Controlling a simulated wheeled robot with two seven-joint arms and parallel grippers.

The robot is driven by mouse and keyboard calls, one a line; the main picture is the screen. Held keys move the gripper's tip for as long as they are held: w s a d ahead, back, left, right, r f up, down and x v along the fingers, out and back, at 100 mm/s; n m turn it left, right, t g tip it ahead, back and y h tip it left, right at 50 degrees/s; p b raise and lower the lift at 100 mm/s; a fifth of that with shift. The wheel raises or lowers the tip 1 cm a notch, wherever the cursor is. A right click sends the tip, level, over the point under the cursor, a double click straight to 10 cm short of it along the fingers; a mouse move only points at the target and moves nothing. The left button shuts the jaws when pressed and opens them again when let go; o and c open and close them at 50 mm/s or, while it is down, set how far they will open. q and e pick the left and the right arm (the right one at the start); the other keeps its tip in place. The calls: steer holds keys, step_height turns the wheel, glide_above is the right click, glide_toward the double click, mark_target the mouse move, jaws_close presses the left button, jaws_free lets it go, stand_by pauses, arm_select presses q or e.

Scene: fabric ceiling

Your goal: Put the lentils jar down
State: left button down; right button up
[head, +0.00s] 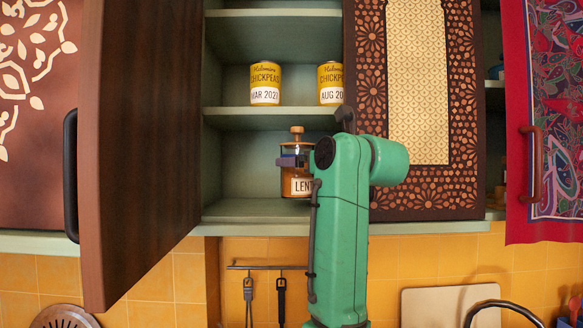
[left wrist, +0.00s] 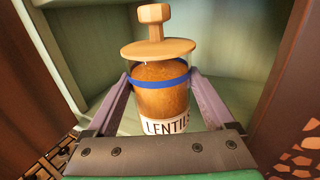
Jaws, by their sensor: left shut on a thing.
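The lentils jar (head: 297,186) is a glass jar of brown lentils with a wooden knob lid, a blue band and a white label. It is upright inside the open cabinet, at its lowest visible shelf (head: 250,212). My left gripper (head: 292,160) is shut on the jar, its purple fingers on either side of it. In the left wrist view the jar (left wrist: 160,98) stands between the two fingers, with its lower part hidden by the gripper's base. I cannot tell whether its bottom touches the shelf. My left arm hides the jar's right side in the head view. My right gripper is not in view.
Two yellow chickpeas cans, left (head: 265,84) and right (head: 330,83), stand on the shelf above. An open brown door (head: 140,140) flanks the left, and a patterned door (head: 418,190) the right. The lowest shelf has free room left of the jar.

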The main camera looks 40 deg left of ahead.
mark_target(290, 177)
arm_select(q)
steer(key=p+x, duration=0.1)
steer(key=x, duration=0.4)
steer(key=shift+s+a+r+p, duration=0.1)
steer(key=shift+a+p, duration=0.05)
steer(key=shift+p, duration=0.15)
step_height(290, 177, down, 3)
steer(key=shift+p, duration=0.8)
steer(key=shift+d+f, duration=0.2)
steer(key=shift+f, duration=0.05)
steer(key=shift+a+f, duration=0.1)
steer(key=shift+f, duration=0.1)
jaws_free()
steer(key=shift+r, duration=0.1)
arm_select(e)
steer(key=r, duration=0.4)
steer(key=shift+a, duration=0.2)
